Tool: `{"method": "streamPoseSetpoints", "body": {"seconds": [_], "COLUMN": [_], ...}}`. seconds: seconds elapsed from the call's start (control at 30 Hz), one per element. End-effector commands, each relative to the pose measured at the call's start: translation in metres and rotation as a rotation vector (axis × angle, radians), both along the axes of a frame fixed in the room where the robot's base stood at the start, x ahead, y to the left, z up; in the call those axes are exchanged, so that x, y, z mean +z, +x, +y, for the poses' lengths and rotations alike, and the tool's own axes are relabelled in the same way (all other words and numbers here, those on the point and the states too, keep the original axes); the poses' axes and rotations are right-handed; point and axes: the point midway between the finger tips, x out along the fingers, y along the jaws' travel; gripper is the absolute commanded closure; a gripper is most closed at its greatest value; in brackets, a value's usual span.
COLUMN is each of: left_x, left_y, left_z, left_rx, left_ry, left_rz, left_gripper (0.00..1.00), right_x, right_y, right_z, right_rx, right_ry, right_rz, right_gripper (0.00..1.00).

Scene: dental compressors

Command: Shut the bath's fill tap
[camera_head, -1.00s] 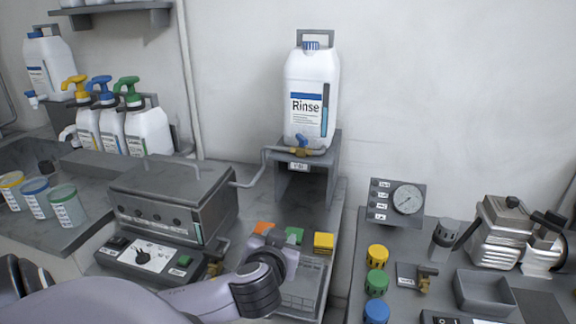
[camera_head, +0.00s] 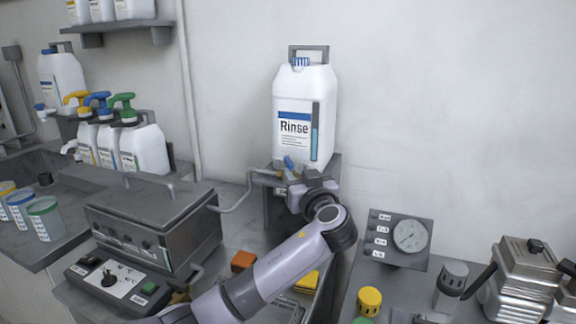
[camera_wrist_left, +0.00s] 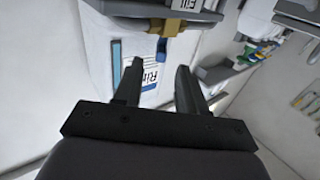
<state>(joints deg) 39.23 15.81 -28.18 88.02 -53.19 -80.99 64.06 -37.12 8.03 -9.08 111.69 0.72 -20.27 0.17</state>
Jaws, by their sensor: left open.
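The fill tap, with a blue lever (camera_head: 289,163) and a brass body, sits at the foot of the white Rinse canister (camera_head: 318,100). In the left wrist view the blue lever (camera_wrist_left: 162,48) and brass body (camera_wrist_left: 173,27) lie beyond my fingertips, near a "Fill" label. The grey bath (camera_head: 150,215) stands to the left, with a pipe running from it toward the tap. My left gripper (camera_head: 300,184) is just below and in front of the tap and partly hides it. In the wrist view its fingers (camera_wrist_left: 158,70) are apart with nothing gripped. My right gripper is out of view.
The canister stands on a grey stand (camera_head: 275,208) against the wall. Pump bottles (camera_head: 143,148) and cups (camera_head: 45,220) are at left. A gauge panel (camera_head: 398,240), a yellow knob (camera_head: 369,300) and a metal compressor (camera_head: 525,280) are at right.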

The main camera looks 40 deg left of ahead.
Motion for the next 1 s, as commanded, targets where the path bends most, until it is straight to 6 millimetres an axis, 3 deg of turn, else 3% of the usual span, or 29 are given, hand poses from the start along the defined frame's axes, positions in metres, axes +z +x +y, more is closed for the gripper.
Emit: {"method": "streamPoseSetpoints", "body": {"seconds": [0.4, 0.87, 1.0], "left_x": [0.002, 0.0, 0.0], "left_y": [0.034, 0.04, 0.04], "left_z": [0.043, 0.05, 0.05], "left_rx": [0.001, 0.0, 0.0], "left_ry": [0.001, 0.0, 0.0], "left_rz": [0.002, 0.001, 0.001], "left_gripper": [0.6, 0.6, 1.0], "right_x": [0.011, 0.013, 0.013], "right_y": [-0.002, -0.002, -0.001], "right_z": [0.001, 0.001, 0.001], "right_rx": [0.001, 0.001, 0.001], "right_ry": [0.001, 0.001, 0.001], "right_rz": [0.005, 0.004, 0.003], "right_gripper": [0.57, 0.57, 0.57]}}
